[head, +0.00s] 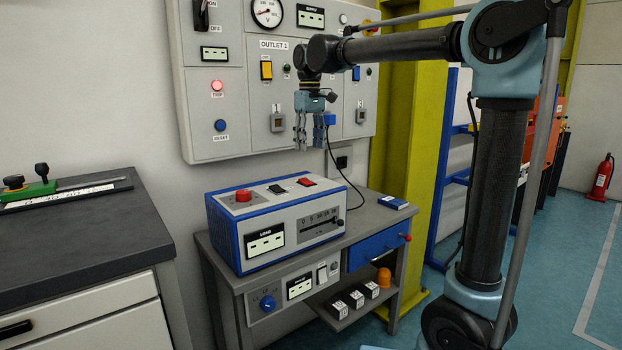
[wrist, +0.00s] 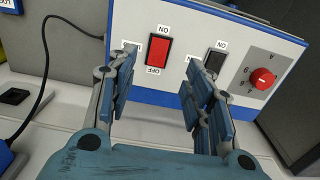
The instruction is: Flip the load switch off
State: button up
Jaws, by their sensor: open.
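The blue-and-white load box (head: 270,242) stands on a small grey bench, with the word LOAD on its front. Its top carries a red rocker switch (head: 306,182), a black rocker switch (head: 277,189) and a red knob (head: 243,196). The wrist view shows the red rocker (wrist: 159,50) between ON and OFF labels, the black rocker (wrist: 215,62) and the red knob (wrist: 262,78). Other labels beside the rockers are partly hidden by my fingers. My gripper (head: 310,147) is open and empty, pointing down above the box, apart from the switches. It also shows in the wrist view (wrist: 163,62).
A wall panel (head: 212,118) with switches and gauges stands behind the box. A black cable (head: 345,172) hangs near its right side. A dark-topped cabinet (head: 70,235) stands at left.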

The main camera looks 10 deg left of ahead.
aim_at(310, 183)
notch_tip(310, 183, down, 12)
jog(key=shift+r, duration=0.2)
dwell(0.4)
jog(key=c, duration=1)
